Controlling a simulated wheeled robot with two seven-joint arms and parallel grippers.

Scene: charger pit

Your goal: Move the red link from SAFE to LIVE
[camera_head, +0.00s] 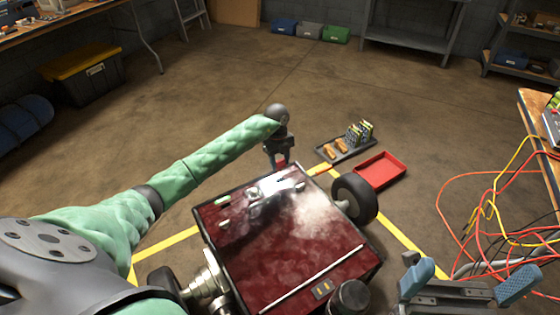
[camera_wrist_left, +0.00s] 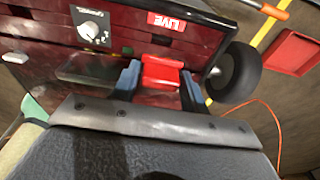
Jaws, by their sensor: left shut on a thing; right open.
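The red link (camera_wrist_left: 161,74) is between the blue fingertips of my left gripper (camera_wrist_left: 160,85) in the left wrist view, and the fingers are shut on it. In the head view my left gripper (camera_head: 282,160) is at the far edge of the dark red wheeled machine (camera_head: 300,255), with a bit of red below it. A red LIVE label (camera_wrist_left: 166,21) is on the machine's face, just above the link in the picture. I cannot tell whether the link touches the machine. No SAFE label is readable. My right gripper (camera_head: 467,286) is open and empty at the lower right.
A knob (camera_wrist_left: 92,28) is left of the LIVE label. A black wheel (camera_head: 355,198), a red tray (camera_head: 380,169) and a dark tray of parts (camera_head: 345,150) are right of my left gripper. Orange and yellow cables (camera_head: 480,215) hang at the right.

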